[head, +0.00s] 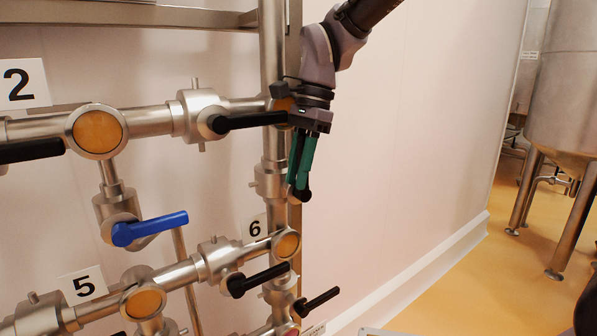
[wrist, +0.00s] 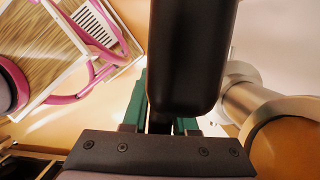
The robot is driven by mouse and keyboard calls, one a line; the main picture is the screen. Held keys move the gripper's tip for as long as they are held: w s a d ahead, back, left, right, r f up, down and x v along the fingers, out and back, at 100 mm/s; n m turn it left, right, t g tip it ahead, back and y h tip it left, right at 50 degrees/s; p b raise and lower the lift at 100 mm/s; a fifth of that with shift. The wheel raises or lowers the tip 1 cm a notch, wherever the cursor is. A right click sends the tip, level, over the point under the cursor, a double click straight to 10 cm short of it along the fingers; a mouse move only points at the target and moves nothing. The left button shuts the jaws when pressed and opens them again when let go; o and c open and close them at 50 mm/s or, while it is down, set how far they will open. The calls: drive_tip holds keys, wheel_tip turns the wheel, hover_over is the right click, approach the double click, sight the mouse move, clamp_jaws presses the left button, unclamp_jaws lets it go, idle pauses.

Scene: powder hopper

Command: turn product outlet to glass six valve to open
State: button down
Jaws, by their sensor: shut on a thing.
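My gripper (head: 298,187) has green fingers that point down in front of the vertical pipe. They are closed on the black handle (head: 304,196) of the steel valve (head: 268,181) on that pipe. Only the handle's rounded end shows below the fingertips. In the wrist view, a large black bar (wrist: 190,55) hides most of the green fingers. I cannot tell there which valve handle this bar is.
Another black handle (head: 250,121) reaches right to just beside my gripper's body. A blue handle (head: 150,228) and a black handle (head: 258,279) are lower left, with another black handle (head: 318,300) below. Bare wall and yellow floor (head: 460,285) lie to the right, with a steel tank (head: 570,90) beyond.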

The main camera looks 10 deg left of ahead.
sight(304, 133)
drive_tip(key=shift+s+a+r, duration=0.1)
drive_tip(key=shift+s+a, duration=0.1)
drive_tip(key=shift+s, duration=0.1)
drive_tip(key=c, duration=0.7)
unclamp_jaws()
drive_tip(key=shift+w, duration=0.1)
drive_tip(key=shift+w+d+r, duration=0.1)
drive_tip(key=v, duration=1)
drive_tip(key=shift+r, duration=0.2)
